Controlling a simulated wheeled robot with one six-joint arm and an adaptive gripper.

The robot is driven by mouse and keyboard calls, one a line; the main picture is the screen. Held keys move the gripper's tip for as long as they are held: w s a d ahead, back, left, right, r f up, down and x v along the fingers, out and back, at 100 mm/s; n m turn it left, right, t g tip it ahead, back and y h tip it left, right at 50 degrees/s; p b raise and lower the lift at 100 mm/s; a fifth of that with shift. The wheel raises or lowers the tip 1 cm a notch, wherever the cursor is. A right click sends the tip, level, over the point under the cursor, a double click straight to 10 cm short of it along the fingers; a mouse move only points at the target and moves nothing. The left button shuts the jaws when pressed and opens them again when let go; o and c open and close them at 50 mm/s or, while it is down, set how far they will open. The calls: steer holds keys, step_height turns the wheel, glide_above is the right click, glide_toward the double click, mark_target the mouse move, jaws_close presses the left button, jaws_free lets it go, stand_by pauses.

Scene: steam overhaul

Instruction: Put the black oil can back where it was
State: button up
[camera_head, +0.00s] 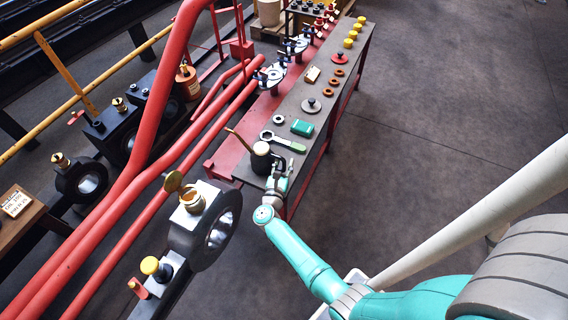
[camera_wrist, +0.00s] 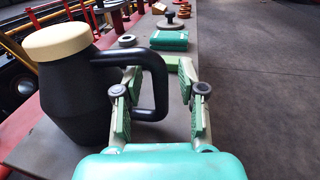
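The black oil can (camera_head: 261,160), with a cream cap and a thin spout pointing up and left, stands upright on the near end of the long grey-topped bench (camera_head: 312,126). In the wrist view the can (camera_wrist: 75,100) fills the left side, its looped black handle (camera_wrist: 160,85) facing my gripper. My gripper (camera_head: 281,170) is at the right side of the can. In the wrist view my gripper (camera_wrist: 160,88) is open, with one finger on each side of the handle's outer bar. Gaps show between the fingers and the bar. The can's base is partly hidden.
A green-handled wrench (camera_head: 284,142), a green box (camera_head: 302,128), a ring nut (camera_head: 278,119) and a knobbed disc (camera_head: 311,105) lie farther along the bench. Red pipes (camera_head: 150,175) and a large black bearing (camera_head: 212,230) stand to the left. The floor at right is clear.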

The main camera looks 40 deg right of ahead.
steer(key=shift+a, duration=0.1)
steer(key=v, duration=1)
steer(key=shift+s+a, duration=0.25)
steer(key=s+a+r+m+t+y, duration=0.2)
steer(key=s+a+r+m+y, duration=0.3)
steer(key=s, duration=0.6)
steer(key=s+a+r+m+t+y, duration=0.1)
steer(key=s+a+r+m+y, duration=0.4)
steer(key=s+r+m, duration=0.5)
steer(key=s+a+r+m+t+y, duration=0.2)
steer(key=s+a+r+m+y, duration=0.3)
steer(key=s, duration=0.8)
step_height(320, 180, up, 3)
steer(key=m, duration=0.4)
steer(key=shift+s+a+t, duration=0.2)
steer(key=shift+s+t, duration=0.1)
steer(key=shift+s, duration=0.05)
steer(key=shift+o, duration=0.3)
